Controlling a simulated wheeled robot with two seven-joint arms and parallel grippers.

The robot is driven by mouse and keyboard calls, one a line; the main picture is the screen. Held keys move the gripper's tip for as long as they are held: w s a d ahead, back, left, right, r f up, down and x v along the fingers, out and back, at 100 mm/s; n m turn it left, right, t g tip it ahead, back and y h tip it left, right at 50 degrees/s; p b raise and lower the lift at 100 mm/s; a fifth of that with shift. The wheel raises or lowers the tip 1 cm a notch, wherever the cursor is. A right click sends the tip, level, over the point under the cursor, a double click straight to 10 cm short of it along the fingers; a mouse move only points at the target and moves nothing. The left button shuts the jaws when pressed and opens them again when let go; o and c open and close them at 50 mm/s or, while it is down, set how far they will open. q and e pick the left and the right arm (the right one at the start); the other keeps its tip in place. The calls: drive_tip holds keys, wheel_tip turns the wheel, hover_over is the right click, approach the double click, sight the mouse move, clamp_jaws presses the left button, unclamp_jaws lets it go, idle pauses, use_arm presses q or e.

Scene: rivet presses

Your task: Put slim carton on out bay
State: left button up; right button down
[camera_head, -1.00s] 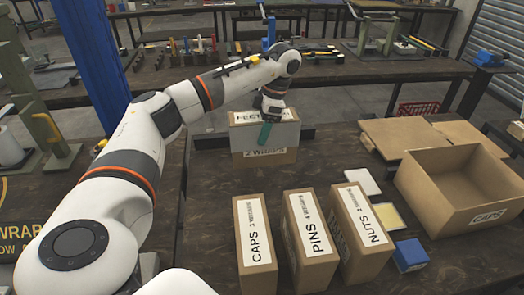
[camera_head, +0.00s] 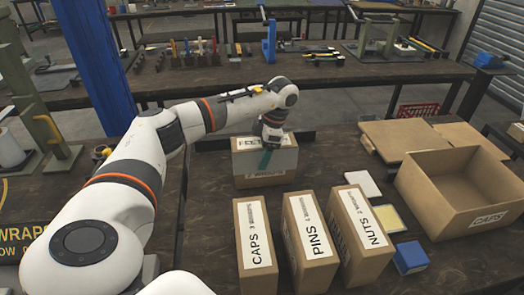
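A brown carton (camera_head: 246,171) with a white label reading "FEET" on its top edge and a pale grey front stands upright near the middle of the head view. The other finger is hidden behind the carton. The carton moves along with the gripper, which is shut on it. I cannot tell whether the carton's base touches the table. No out bay marking is clearly readable. My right gripper is not in view.
Three upright cartons labelled CAPS (camera_head: 258,265), PINS (camera_head: 313,262) and NUTS (camera_head: 363,250) stand in front. A low dark strip (camera_head: 300,136) lies behind the held carton.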

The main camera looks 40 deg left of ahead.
use_arm(q)
drive_tip(key=shift+o, duration=0.6)
drive_tip(key=shift+r, duration=0.1)
drive_tip(key=v, duration=1.2)
drive_tip(key=shift+p, duration=0.4)
drive_tip(key=shift+d, duration=0.1)
